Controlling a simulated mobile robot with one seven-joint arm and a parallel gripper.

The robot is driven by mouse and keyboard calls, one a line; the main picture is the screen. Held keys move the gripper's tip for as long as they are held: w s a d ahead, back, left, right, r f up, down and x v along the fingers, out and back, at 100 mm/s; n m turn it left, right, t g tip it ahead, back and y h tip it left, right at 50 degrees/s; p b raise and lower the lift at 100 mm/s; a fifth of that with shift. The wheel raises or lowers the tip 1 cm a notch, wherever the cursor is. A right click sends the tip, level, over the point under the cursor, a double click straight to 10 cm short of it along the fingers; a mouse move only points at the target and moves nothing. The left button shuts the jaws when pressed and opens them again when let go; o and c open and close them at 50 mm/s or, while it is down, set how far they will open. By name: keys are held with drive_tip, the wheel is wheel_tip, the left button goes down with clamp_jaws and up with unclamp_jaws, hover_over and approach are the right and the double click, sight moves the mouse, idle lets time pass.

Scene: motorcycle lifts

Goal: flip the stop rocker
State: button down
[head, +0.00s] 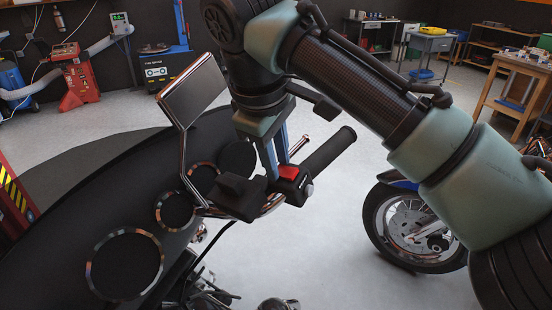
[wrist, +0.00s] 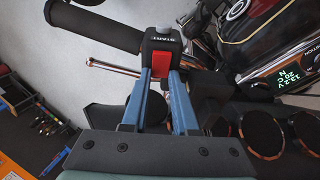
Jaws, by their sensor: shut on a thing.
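The stop rocker is the red rocker (head: 289,172) on top of the black switch housing (head: 292,186), inboard of the handlebar grip (head: 328,150). In the wrist view the red rocker (wrist: 162,66) sits just below a START label on the housing (wrist: 161,45). My gripper (head: 278,172) comes down from above onto the housing. In the wrist view its two blue fingers (wrist: 161,76) stand on either side of the red rocker, closed on it. The fingers hide part of the rocker's sides, and I cannot tell which way it is tipped.
A mirror (head: 193,90) rises on a stalk left of my gripper. Round gauges (head: 124,266) lie on the dark dash at lower left. A lit display (wrist: 287,83) shows in the wrist view. Another motorcycle wheel (head: 410,228) stands at right. Open floor lies below the grip.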

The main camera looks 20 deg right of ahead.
drive_tip(key=shift+s+f+t+y+b, duration=0.2)
drive_tip(key=shift+t+y+b, duration=0.15)
drive_tip(key=shift+t+y, duration=0.2)
drive_tip(key=shift+s+d+r+t+y, duration=0.15)
drive_tip(key=shift+r+t+y, duration=0.1)
drive_tip(key=shift+t, duration=0.3)
drive_tip(key=c, duration=0.7)
unclamp_jaws()
drive_tip(key=v, duration=1.3)
